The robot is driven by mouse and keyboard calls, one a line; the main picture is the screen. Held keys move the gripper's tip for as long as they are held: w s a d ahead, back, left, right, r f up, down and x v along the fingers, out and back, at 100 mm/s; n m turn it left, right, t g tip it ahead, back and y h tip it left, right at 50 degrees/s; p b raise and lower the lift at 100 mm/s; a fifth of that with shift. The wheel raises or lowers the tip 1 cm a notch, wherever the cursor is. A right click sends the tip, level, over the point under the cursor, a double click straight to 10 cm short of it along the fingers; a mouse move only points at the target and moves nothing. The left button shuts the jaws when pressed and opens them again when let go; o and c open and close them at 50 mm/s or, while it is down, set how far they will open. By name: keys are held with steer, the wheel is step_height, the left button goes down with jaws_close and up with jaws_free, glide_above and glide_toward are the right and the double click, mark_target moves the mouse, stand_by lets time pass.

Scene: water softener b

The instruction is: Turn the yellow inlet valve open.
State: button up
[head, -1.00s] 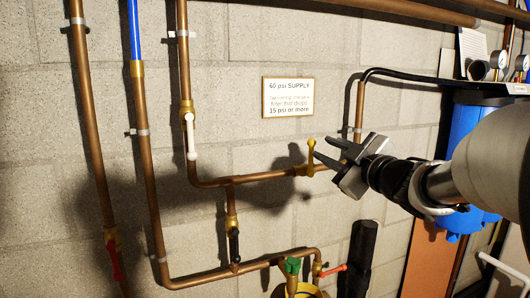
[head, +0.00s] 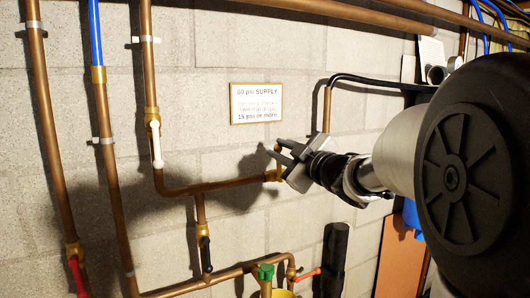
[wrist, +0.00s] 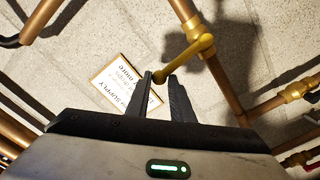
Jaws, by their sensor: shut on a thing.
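The yellow inlet valve (head: 272,176) sits on the horizontal copper pipe below the wall sign. Its lever handle (wrist: 188,58) runs in the wrist view from a round pivot at upper right down to a tip between my fingers. My gripper (wrist: 161,77) is shut on the end of that lever, with the tip close against the left finger. In the head view my gripper (head: 274,152) reaches the valve from the right and its fingers hide most of the handle.
The supply sign (head: 257,103) hangs above the valve, with a black hose (head: 375,82) to its right. A white-handled valve (head: 156,145), a black-handled valve (head: 206,253) and a red-handled valve (head: 77,275) are on pipes to the left. A green-handled valve (head: 264,272) stands below.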

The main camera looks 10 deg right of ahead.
steer(key=shift+s+a+f, duration=0.3)
steer(key=shift+a+f, duration=0.2)
steer(key=shift+f, duration=0.05)
steer(key=shift+c, duration=0.2)
steer(key=shift+f+b, duration=0.1)
steer(key=shift+b, duration=0.2)
steer(key=shift+s+a+f+b, duration=0.15)
steer(key=shift+a+f+b, duration=0.1)
steer(key=shift+a+b, duration=0.2)
steer(key=shift+s+a+f+b, duration=0.15)
steer(key=shift+a+f+b, duration=0.1)
steer(key=shift+a+b, duration=0.2)
steer(key=shift+c, duration=0.2)
steer(key=shift+a+r, duration=0.1)
steer(key=shift+a, duration=0.05)
